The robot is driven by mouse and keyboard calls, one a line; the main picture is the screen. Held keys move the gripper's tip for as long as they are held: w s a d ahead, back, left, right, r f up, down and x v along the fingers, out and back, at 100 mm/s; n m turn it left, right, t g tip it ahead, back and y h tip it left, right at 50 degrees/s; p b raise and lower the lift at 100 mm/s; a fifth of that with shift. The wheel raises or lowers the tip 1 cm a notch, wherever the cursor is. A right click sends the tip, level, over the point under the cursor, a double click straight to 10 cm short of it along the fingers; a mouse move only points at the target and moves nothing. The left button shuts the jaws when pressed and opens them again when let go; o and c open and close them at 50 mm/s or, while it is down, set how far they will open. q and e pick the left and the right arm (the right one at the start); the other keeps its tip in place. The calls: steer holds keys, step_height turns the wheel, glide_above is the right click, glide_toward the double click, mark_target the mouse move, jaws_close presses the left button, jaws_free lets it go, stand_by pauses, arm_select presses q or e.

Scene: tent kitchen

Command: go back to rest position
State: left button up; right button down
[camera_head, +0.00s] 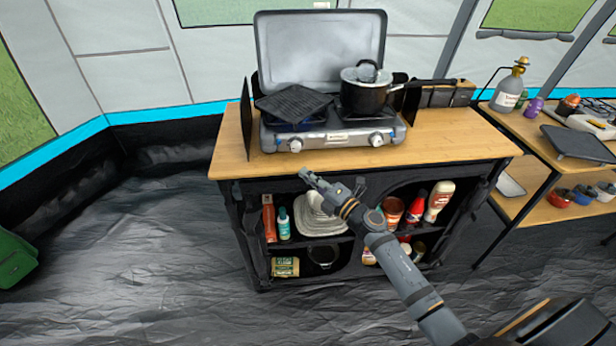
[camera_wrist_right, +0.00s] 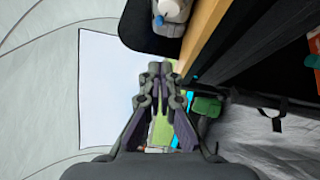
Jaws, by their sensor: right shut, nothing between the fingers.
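My right arm comes in from the lower right in the head view. My right gripper (camera_head: 306,174) is in front of the wooden cabinet top's front edge, near the left knob of the stove. It is shut and empty. In the right wrist view the fingers of the gripper (camera_wrist_right: 158,68) meet at the tips with nothing between them. My left gripper does not show in either view.
A two-burner stove (camera_head: 330,134) with a lidded pot (camera_head: 366,92) and a grill pan (camera_head: 292,103) stands on the cabinet (camera_head: 450,140). Shelves below hold bottles, plates and jars. A side table (camera_head: 520,126) is at right.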

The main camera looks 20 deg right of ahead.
steer(key=s+d+f+m+g+h+p, duration=0.1)
steer(key=s+d+f+m+g+h, duration=0.3)
steer(key=f, duration=0.7)
steer(key=s+d+f+m+h+p, duration=0.2)
steer(key=s+f+m, duration=0.35)
steer(key=f, duration=0.55)
steer(key=s+d+f+m+g+h+p, duration=0.1)
steer(key=s+d+f+m+g+h, duration=0.15)
steer(key=s+f+m, duration=0.6)
arm_select(q)
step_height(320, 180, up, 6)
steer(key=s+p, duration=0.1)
steer(key=p, duration=0.1)
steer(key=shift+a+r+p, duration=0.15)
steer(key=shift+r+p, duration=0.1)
steer(key=shift+p, duration=0.05)
arm_select(e)
steer(key=s+a+f+m+g, duration=0.1)
steer(key=s+f+m+g, duration=0.1)
steer(key=s+f, duration=0.4)
steer(key=s+a+f+m+g, duration=0.1)
steer(key=s+f+g, duration=0.3)
steer(key=s, duration=1.1)
steer(key=s+a+f+m+g, duration=0.1)
steer(key=s+f+m+g, duration=0.2)
steer(key=s+f, duration=0.6)
steer(key=s+g, duration=0.1)
steer(key=s, duration=0.1)
steer(key=shift+s+f, duration=0.15)
steer(key=shift+s, duration=0.2)
